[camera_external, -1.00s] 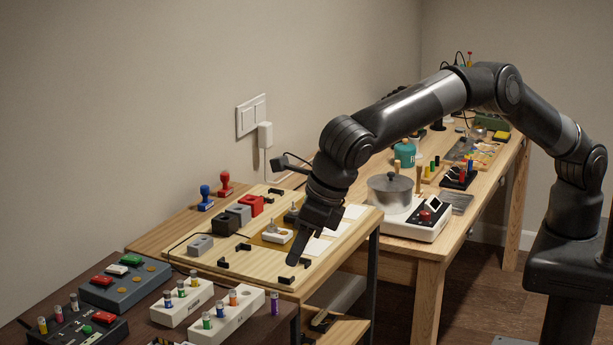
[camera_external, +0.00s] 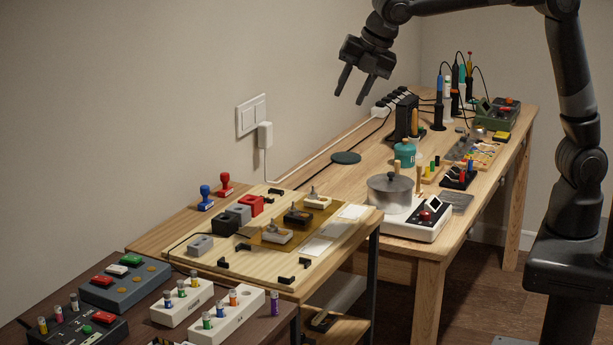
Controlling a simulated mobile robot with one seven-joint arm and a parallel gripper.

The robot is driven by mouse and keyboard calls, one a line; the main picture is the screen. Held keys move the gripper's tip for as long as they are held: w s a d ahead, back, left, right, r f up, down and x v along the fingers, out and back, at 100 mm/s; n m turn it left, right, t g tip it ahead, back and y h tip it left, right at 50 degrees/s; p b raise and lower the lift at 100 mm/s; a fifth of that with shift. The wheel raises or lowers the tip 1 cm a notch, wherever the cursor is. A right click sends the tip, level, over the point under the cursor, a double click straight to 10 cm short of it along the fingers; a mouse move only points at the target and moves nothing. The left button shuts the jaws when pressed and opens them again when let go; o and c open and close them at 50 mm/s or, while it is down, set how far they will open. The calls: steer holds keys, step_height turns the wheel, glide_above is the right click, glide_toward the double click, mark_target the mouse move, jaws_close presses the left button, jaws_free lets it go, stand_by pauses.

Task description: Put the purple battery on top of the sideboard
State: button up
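The purple battery (camera_external: 275,303) is a small cylinder with a light top end. It stands upright near the right edge of the dark brown furniture top (camera_external: 258,328) at the lower left, which I take as the sideboard. It stands apart from the white battery holder (camera_external: 228,316) to its left. My gripper (camera_external: 351,98) is raised high near the wall, far from the battery. Its two fingers are spread and nothing shows between them.
A second white holder (camera_external: 182,306), a grey-blue box (camera_external: 124,283) and a black box (camera_external: 72,330) crowd the dark top. Behind it is a wooden workboard (camera_external: 235,270) with small parts. A pot (camera_external: 390,194) and a white device (camera_external: 418,222) stand on the far table.

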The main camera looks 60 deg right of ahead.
steer(key=s+d+r+m, duration=0.1)
steer(key=s+d+m, duration=0.4)
steer(key=d, duration=0.5)
steer(key=s+d+m, duration=0.4)
steer(key=d+m, duration=0.1)
steer(key=d, duration=0.5)
steer(key=s+d+f+m, duration=0.3)
steer(key=s+d+m, duration=0.3)
steer(key=s, duration=0.2)
steer(key=s+d+f+m, duration=0.4)
steer(key=s+d+m, duration=0.2)
steer(key=s, duration=0.1)
steer(key=shift+s+d+f+m+t+h, duration=0.2)
steer(key=shift+s+f+m+t+h, duration=0.1)
steer(key=shift+s+m+t, duration=0.1)
